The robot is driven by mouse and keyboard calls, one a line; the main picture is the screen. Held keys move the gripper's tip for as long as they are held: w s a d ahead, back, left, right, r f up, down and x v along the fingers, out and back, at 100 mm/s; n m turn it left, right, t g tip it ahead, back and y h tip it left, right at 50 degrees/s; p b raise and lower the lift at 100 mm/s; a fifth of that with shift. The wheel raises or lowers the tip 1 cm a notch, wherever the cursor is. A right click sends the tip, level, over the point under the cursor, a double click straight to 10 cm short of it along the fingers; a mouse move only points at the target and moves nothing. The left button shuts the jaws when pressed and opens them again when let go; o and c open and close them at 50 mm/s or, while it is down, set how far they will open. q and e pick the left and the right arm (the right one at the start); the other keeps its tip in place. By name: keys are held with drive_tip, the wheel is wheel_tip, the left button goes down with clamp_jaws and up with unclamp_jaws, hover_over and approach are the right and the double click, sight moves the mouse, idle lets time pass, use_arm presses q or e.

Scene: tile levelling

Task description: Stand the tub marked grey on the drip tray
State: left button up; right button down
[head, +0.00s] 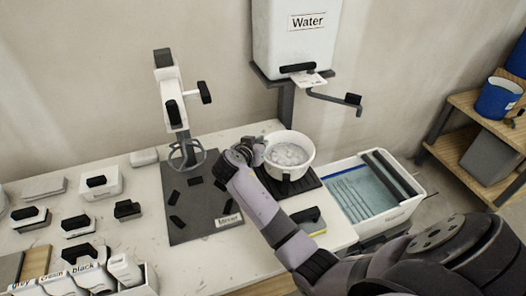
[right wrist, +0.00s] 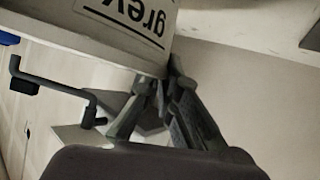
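The tub marked grey (head: 308,160) is a round white tub with pale grey contents, upright below the water tank. The black drip tray (head: 311,184) shows under and in front of it; whether the tub rests fully on it is hard to tell. My right gripper (head: 254,151) is at the left side of the tub's rim. In the right wrist view, the tub (right wrist: 95,42) shows its grey label upside down, and the fingers (right wrist: 158,80) close in at the rim and appear shut on it; the exact contact is dark. My left gripper is not in view.
The water tank (head: 290,50) hangs above, with a lever (head: 335,99) reaching right. A mixer stand (head: 178,110) and dark mat (head: 205,215) are to the left. A basin (head: 405,207) stands right.

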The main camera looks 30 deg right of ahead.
wheel_tip(320, 180, down, 3)
drive_tip(key=shift+d+f, duration=0.1)
drive_tip(key=shift+f, duration=0.1)
drive_tip(key=shift+f, duration=0.15)
drive_tip(key=c, duration=1.8)
unclamp_jaws()
drive_tip(key=b+v, duration=0.1)
drive_tip(key=v, duration=1.1)
